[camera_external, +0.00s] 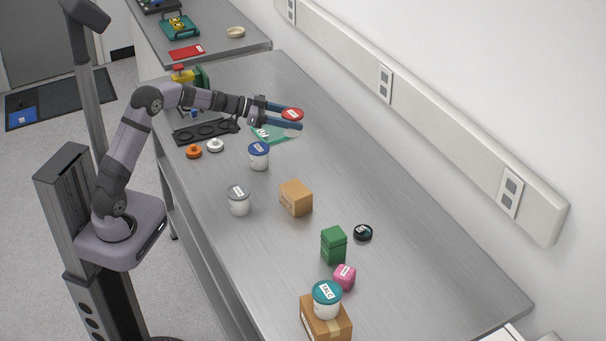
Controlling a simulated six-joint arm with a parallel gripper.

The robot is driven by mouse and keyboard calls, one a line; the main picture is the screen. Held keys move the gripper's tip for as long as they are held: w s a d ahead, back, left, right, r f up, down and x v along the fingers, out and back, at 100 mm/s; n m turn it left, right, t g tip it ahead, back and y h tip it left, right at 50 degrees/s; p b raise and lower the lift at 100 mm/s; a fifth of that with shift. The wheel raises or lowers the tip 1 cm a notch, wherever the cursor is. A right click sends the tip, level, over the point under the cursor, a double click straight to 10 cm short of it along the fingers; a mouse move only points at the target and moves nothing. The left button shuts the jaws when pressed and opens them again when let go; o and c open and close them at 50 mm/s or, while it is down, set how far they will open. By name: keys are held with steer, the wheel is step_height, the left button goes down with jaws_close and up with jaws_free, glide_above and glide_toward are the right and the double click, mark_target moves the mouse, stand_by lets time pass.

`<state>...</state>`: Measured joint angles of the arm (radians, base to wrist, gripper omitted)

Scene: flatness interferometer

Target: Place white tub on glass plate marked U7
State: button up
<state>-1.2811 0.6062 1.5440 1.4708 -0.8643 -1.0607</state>
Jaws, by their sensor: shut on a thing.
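My gripper (297,119) is at the back of the bench, its two blue fingers shut on a round thing with a red lid (292,114) and a white label. The lower finger hides its body, so I cannot tell whether that is white. A green glass plate (272,136) with a white label lies below and slightly left of the fingers; I cannot read its marking. White tubs with a blue lid (259,159), a grey lid (239,204) and a teal lid (327,304) stand nearer; the teal-lidded one is on a cardboard box.
A black rack with round holes (205,131) and orange (193,152) and white (215,146) knobs lie left of the plate. The right side of the bench is clear.

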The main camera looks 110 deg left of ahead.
steer(key=s+a+r+n+g+y, duration=0.25)
steer(key=s+a+n+y, duration=0.3)
steer(key=a, duration=0.45)
steer(key=n+g+y, duration=0.2)
steer(key=n+g, duration=0.1)
steer(key=g, duration=0.1)
glide_above(273, 130)
step_height(273, 130, down, 3)
steer(key=shift+m, duration=0.25)
steer(key=shift+a+f+b, duration=0.15)
steer(key=shift+f+b, duration=0.75)
steer(key=shift+f, duration=3.9)
steer(key=shift+f, duration=0.2)
steer(key=o, duration=1.2)
steer(key=shift+o, duration=0.2)
